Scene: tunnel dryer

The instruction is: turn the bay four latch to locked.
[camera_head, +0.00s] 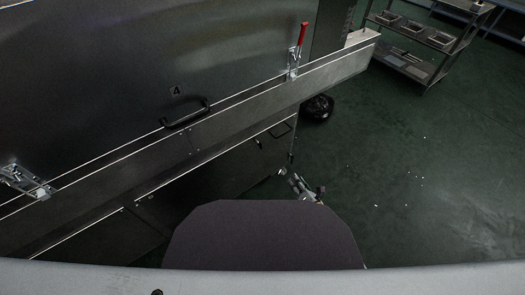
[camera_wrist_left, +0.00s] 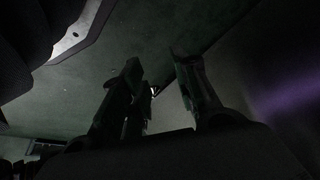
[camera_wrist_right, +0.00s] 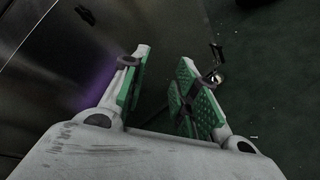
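A dark metal panel (camera_head: 225,55) carries the number 4 (camera_head: 176,91) and a black pull handle (camera_head: 185,116). A toggle latch (camera_head: 293,64) with an upright red handle (camera_head: 302,34) sits near the panel's right end, on the ledge. A second metal latch (camera_head: 26,182) shows at the far left; no red handle shows on it. In the right wrist view the right gripper (camera_wrist_right: 163,85) is open and empty, with green pads. In the left wrist view my left gripper (camera_wrist_left: 160,75) is open and empty.
A long metal ledge (camera_head: 245,105) runs diagonally along the panel, with lower panels (camera_head: 215,170) beneath. A shelf rack (camera_head: 425,45) with trays stands at the upper right. A dark round object (camera_head: 318,108) is by the ledge's end. Green floor (camera_head: 420,190) on the right is mostly clear.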

